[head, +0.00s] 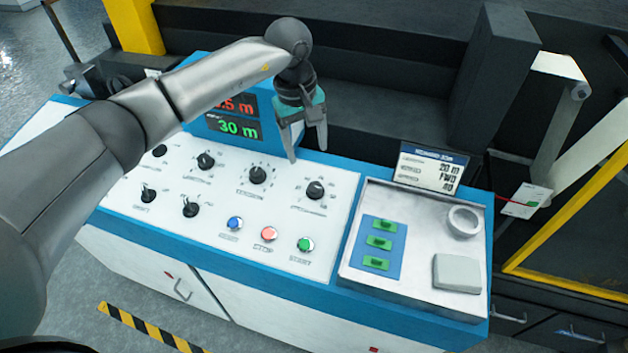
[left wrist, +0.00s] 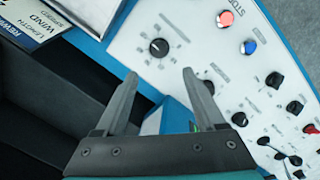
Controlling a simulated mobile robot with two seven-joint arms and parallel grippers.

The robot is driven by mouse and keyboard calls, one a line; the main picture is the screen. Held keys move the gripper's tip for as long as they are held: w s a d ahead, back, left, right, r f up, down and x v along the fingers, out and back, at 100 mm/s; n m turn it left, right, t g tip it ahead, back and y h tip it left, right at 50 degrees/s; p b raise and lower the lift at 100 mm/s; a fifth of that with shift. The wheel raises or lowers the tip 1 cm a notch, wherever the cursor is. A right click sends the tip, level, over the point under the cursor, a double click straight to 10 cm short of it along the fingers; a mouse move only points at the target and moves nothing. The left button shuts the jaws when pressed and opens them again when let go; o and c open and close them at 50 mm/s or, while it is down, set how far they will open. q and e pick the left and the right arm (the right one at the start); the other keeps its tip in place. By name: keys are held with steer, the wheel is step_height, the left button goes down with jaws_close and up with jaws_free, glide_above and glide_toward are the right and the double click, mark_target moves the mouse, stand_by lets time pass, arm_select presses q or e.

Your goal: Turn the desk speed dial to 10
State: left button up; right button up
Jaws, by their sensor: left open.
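The white control desk (head: 130,208) carries several black dials with labels too small to read, so I cannot tell which one is the speed dial. The rightmost dial (head: 316,189) stands alone at the end of the back row, and another dial (head: 258,175) is left of it. My left gripper (head: 307,153) is open and empty, pointing down above the back edge of the desk, behind the rightmost dial. In the left wrist view this dial (left wrist: 159,47) appears just beyond the gap between the open fingertips (left wrist: 160,76), apart from them. My right gripper is not in view.
Blue, red and green buttons (head: 269,234) line the desk's front. A display (head: 237,127) reading 30 m stands behind the dials, close to my left gripper. A tray (head: 358,285) with a roll and a white block sits at the right, before a small sign (head: 432,168).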

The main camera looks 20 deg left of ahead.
mark_target(315, 186)
arm_select(q)
steer(key=f, duration=0.8)
steer(key=w+d+f, duration=0.1)
steer(key=f, duration=0.3)
steer(key=shift+d, duration=0.1)
steer(key=shift+c, duration=0.3)
jaws_close()
